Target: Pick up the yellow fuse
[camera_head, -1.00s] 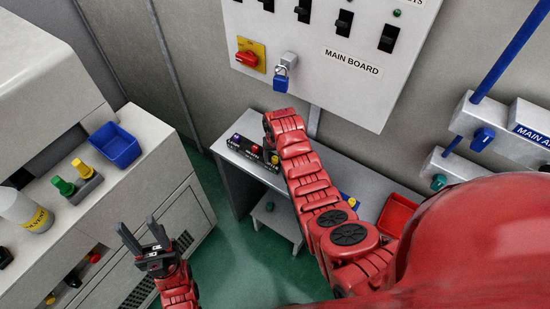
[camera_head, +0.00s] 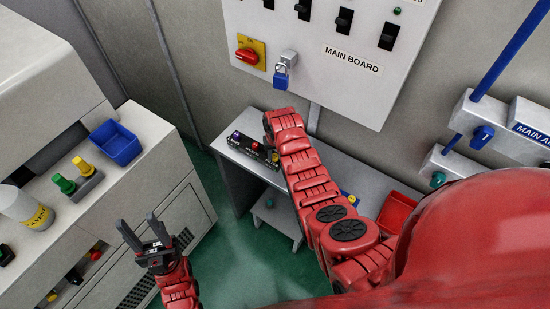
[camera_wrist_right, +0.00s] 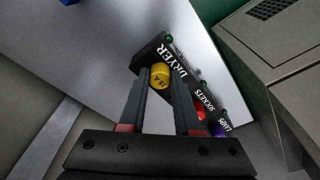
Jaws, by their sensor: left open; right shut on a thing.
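The yellow fuse (camera_wrist_right: 160,77) sits between the fingertips of my right gripper (camera_wrist_right: 163,82) in the right wrist view, at the DRYER end of a black fuse block (camera_wrist_right: 149,53). The fingers are shut on it. I cannot tell whether it is still seated in the block. In the head view the fuse block (camera_head: 247,146) stands on the grey bench, and my right arm hides most of that gripper. Red (camera_wrist_right: 199,114) and purple (camera_wrist_right: 218,130) fuses sit farther along the block. My left gripper (camera_head: 136,228) is open and empty, away from the bench.
A main board with a blue padlock (camera_head: 281,77) hangs above the bench. A red tray (camera_head: 397,212) is at the bench's right end. At left, a machine top holds a blue bin (camera_head: 115,144), green and yellow knobbed pieces (camera_head: 83,165) and a white bottle (camera_head: 27,208).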

